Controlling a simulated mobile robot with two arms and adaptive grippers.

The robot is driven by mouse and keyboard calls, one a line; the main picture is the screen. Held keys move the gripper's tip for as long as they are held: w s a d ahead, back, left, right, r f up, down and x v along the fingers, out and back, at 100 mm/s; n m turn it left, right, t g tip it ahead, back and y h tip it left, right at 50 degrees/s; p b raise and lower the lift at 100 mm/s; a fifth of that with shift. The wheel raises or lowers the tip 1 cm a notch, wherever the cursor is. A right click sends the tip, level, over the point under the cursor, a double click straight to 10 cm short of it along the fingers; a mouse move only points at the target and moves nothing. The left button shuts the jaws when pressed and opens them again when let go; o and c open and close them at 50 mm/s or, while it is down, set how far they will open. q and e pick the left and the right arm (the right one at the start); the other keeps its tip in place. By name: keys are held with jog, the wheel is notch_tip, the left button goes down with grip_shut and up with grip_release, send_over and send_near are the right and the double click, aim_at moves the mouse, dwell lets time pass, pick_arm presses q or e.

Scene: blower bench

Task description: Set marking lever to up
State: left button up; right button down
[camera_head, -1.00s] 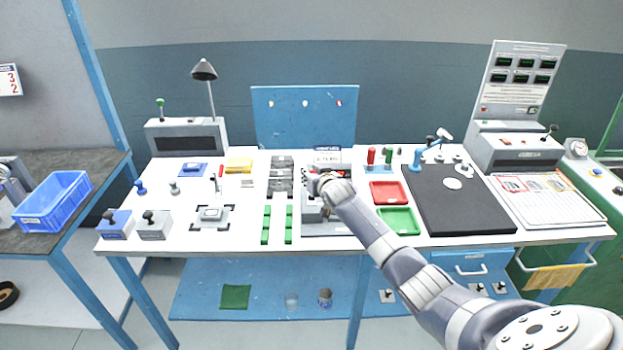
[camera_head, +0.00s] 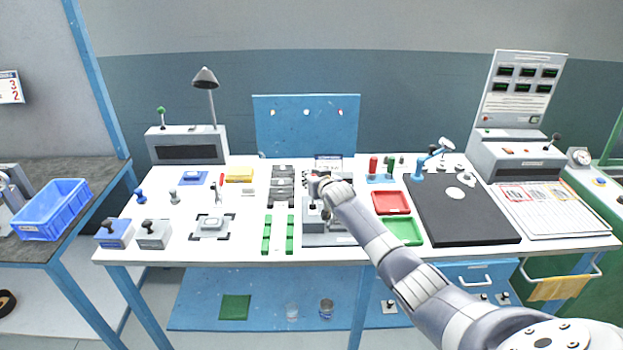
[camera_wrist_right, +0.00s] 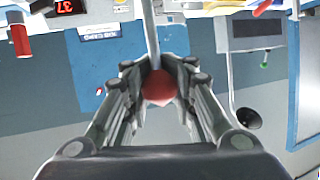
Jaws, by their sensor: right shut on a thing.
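The marking lever is a grey rod with a red ball knob (camera_wrist_right: 159,88) in the right wrist view. My right gripper (camera_wrist_right: 158,72) is shut on that knob, with its fingers on both sides of it. In the head view my right gripper (camera_head: 320,186) is above the grey marking device (camera_head: 322,232) at the middle of the bench. The hand and forearm cover the lever and part of the device there, so the lever's exact angle cannot be told. My left gripper is not in view.
Green rails (camera_head: 267,234) stand left of the device. A red tray (camera_head: 391,202) and a green tray (camera_head: 404,231) lie to its right, beside a black mat (camera_head: 462,225). A blue panel (camera_head: 305,125) stands behind. My right forearm passes over the bench's front edge.

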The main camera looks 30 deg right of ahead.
jog(key=c, duration=1.4)
grip_release()
jog(key=shift+d+r, duration=0.3)
jog(key=shift+r, duration=0.05)
jog(key=shift+o, duration=0.5)
jog(key=shift+s, duration=0.15)
jog(key=shift+s+f, duration=0.1)
jog(key=shift+a+f, duration=0.1)
jog(key=shift+a, duration=0.05)
jog(key=shift+s+a, duration=0.2)
jog(key=shift+s, duration=0.15)
jog(key=v, duration=1.1)
jog(key=shift+d+r, duration=0.2)
jog(key=shift+r, duration=0.1)
jog(key=shift+s+f, duration=0.1)
jog(key=shift+s, duration=0.05)
